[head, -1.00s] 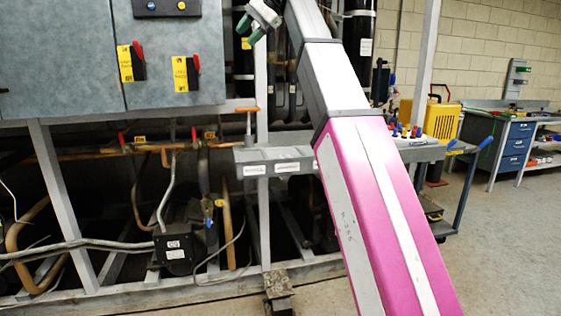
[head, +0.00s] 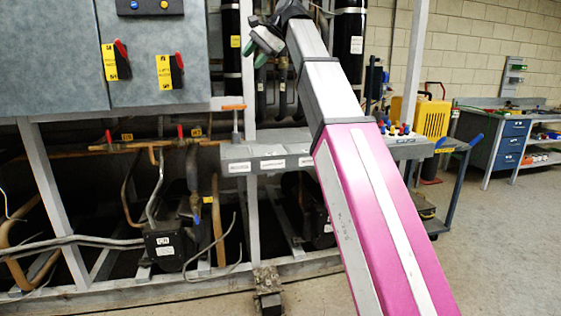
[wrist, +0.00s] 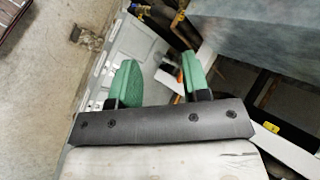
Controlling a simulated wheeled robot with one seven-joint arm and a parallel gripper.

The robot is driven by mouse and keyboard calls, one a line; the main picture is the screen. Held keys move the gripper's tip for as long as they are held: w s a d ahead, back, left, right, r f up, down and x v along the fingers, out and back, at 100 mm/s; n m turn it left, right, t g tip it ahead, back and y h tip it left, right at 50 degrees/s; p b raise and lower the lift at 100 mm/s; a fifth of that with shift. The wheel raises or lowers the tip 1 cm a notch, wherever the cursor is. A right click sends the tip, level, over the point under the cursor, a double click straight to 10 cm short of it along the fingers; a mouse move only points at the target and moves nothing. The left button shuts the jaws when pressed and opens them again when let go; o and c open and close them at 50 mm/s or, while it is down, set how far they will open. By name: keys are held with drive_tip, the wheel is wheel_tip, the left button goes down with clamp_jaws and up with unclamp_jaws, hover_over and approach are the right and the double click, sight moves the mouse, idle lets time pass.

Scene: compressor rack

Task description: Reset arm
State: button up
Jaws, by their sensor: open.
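My gripper (head: 262,48) is at the top centre of the head view, at the end of my raised pink and grey arm. In the wrist view its two green fingers (wrist: 160,78) stand apart with nothing between them. The gripper is open and empty. In the head view it overlaps the dark upright cylinders of the rack behind it, and I cannot tell the distance. No contact shows.
A grey panel (head: 60,65) with yellow-labelled red switches (head: 170,72) is at the left. A grey shelf (head: 295,150) crosses the rack behind my arm. A yellow case (head: 432,118) and a blue drawer bench (head: 513,140) stand right. Open floor (head: 500,250) lies at lower right.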

drive_tip(key=w+d+f+h, duration=0.15)
drive_tip(key=d+f, duration=0.25)
drive_tip(key=f, duration=1)
drive_tip(key=w+d+f+h, duration=0.15)
drive_tip(key=d+f, duration=0.25)
drive_tip(key=f, duration=1)
drive_tip(key=w+d+f+h, duration=0.15)
drive_tip(key=d+f, duration=0.25)
drive_tip(key=f, duration=1)
drive_tip(key=s+d+f+n+h, duration=0.1)
drive_tip(key=s+d+f, duration=0.4)
drive_tip(key=f, duration=0.6)
drive_tip(key=s+d+f+n+g+h, duration=0.1)
drive_tip(key=s+d+f, duration=0.4)
drive_tip(key=f, duration=0.5)
drive_tip(key=s+d+f+n+h, duration=0.1)
drive_tip(key=s+d+f+n, duration=0.1)
drive_tip(key=s+d+f, duration=0.3)
drive_tip(key=s+f, duration=0.3)
drive_tip(key=f, duration=0.3)
drive_tip(key=shift+d+f+n+h, duration=0.2)
drive_tip(key=shift+f+n+h, duration=0.1)
drive_tip(key=shift+f+h, duration=0.05)
drive_tip(key=shift+s+d, duration=0.1)
